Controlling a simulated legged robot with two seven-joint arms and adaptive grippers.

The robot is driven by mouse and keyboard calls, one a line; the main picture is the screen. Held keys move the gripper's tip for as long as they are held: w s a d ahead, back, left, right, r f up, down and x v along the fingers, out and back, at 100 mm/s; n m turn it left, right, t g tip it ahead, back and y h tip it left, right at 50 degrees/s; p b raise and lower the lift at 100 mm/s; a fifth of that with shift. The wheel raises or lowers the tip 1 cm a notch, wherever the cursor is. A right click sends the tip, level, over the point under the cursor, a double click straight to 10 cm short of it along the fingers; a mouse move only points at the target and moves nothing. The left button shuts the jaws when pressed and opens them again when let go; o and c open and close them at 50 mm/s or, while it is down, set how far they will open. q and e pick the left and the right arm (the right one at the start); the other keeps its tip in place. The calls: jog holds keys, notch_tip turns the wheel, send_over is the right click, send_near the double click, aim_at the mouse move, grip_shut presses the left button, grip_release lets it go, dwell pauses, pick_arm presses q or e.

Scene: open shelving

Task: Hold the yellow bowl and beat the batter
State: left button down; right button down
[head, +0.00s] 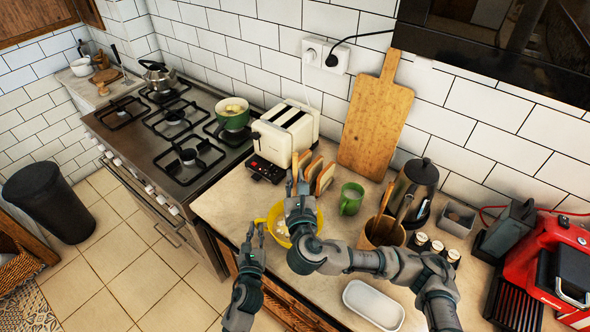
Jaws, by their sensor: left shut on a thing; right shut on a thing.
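The yellow bowl (262,220) stands on the counter in front of the toaster, with pale batter (283,228) showing inside. My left gripper (256,234) is at the bowl's left side, shut on its rim. My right gripper (295,190) is above the bowl and hides its right part. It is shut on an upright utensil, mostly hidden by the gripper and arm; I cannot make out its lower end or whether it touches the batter.
A cream toaster (287,131), bread slices (325,179) and a green mug (351,199) stand behind the bowl. A utensil holder (380,235), small jars (437,247) and a white dish (373,305) are to the right. The stove (170,130) is left; a red coffee machine (550,265) is far right.

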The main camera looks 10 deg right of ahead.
aim_at(295, 194)
jog(key=shift+f, duration=2.65)
jog(key=shift+s, duration=0.1)
